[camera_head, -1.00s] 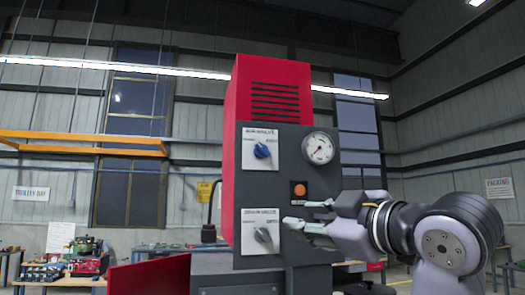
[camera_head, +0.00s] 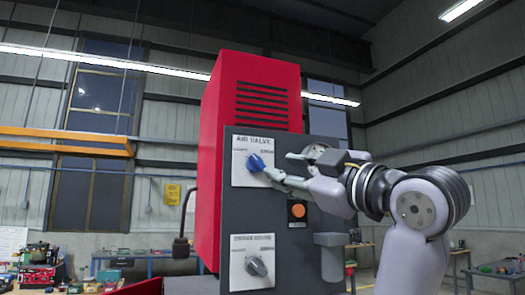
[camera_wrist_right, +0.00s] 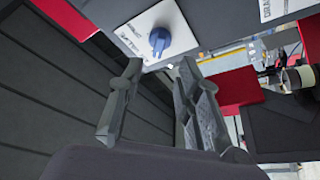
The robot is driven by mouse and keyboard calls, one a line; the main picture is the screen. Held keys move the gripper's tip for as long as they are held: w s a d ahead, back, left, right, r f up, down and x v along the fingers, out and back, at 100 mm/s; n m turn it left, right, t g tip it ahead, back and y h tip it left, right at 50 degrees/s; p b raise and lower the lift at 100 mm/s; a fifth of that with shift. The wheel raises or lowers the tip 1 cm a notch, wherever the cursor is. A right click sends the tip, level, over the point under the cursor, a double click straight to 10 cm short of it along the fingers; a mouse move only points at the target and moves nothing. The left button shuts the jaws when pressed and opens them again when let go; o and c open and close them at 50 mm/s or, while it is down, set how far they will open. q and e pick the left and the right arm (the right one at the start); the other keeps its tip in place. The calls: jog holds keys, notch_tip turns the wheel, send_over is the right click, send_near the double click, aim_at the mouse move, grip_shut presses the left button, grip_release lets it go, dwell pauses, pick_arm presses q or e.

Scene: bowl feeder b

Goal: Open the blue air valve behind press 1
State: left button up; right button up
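The blue air valve knob (camera_head: 256,162) sits on a white plate (camera_head: 241,173) labelled "AIR VALVE", high on the dark panel (camera_head: 292,240) of the red press (camera_head: 222,110). My right gripper (camera_head: 277,165) is just right of the knob, with its fingers apart and one fingertip near the knob's edge. In the right wrist view the blue knob (camera_wrist_right: 160,40) lies just beyond and between the two open fingertips (camera_wrist_right: 160,68). Nothing is between the fingers, and I cannot tell whether one touches the knob. My left gripper is not in view.
A grey knob (camera_head: 256,267) on a second white plate sits lower on the panel. An orange button (camera_head: 298,210) lies below my right gripper, and a gauge (camera_head: 314,150) is partly hidden behind it. A grey cylindrical part (camera_head: 331,255) projects at the panel's lower right.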

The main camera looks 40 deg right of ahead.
aim_at(259, 160)
jog(key=p+x, duration=0.2)
jog(key=x, duration=0.3)
jog(key=shift+w+r, duration=0.25)
jog(key=shift+w, duration=0.1)
jog(key=shift+w+r+p, duration=0.15)
jog(key=shift+w+p, duration=0.15)
jog(key=shift+p, duration=0.15)
jog(key=shift+w+r, duration=0.1)
jog(key=shift+w, duration=0.15)
jog(key=shift+w+a, duration=0.1)
jog(key=shift+w, duration=0.4)
jog(key=shift+s, duration=0.15)
jog(key=c, duration=0.6)
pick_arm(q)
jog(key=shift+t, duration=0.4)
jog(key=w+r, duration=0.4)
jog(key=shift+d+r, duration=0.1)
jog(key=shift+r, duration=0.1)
pick_arm(e)
jog(key=shift+r, duration=0.1)
grip_shut()
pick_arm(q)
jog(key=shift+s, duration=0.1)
